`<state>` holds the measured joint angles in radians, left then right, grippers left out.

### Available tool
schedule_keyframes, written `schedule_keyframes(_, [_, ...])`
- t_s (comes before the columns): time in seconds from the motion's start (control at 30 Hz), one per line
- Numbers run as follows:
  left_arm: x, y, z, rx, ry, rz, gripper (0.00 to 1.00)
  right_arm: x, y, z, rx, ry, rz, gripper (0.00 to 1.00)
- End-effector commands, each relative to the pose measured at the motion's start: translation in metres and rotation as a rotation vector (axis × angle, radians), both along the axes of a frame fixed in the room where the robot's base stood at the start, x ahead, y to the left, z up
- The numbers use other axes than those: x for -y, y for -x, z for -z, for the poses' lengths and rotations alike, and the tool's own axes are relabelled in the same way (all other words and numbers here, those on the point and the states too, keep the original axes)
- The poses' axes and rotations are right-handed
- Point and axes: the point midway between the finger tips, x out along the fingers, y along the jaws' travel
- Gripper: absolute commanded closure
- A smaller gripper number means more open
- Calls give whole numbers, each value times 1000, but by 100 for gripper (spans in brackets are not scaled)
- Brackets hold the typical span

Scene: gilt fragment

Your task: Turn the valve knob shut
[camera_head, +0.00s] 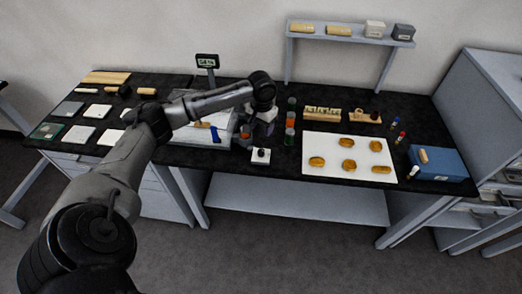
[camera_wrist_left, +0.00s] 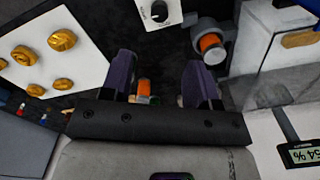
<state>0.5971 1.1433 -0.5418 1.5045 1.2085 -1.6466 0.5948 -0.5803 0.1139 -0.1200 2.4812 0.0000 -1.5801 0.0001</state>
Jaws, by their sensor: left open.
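The valve knob (camera_head: 261,154) is a small black knob on a white square base near the table's front edge. In the left wrist view the black knob (camera_wrist_left: 158,12) and its white plate are at the top, partly cut off. My left gripper (camera_head: 262,132) hangs over the table behind the knob, pointing down. In the left wrist view its two dark fingers (camera_wrist_left: 160,88) stand apart, with the knob beyond their tips and not between them. The knob's exact turn is too small to read. My right gripper is in neither view.
A white board (camera_head: 325,145) with golden pieces lies to the right, beside a blue box (camera_head: 438,163).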

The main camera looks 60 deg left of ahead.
Motion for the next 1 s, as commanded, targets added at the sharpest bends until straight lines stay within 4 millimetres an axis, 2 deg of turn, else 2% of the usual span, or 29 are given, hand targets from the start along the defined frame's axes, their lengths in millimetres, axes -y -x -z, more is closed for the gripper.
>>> schedule_keyframes(0.3, [0,1,58,-4,-1,0,45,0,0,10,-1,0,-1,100])
schedule_keyframes(0.6, [0,1,106,-2,-1,2,45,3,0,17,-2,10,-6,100])
schedule_keyframes(0.8, [-1,1,123,-1,-2,2,45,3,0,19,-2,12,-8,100])
schedule_keyframes(1.0, [-1,1,130,0,-2,4,45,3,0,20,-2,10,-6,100])
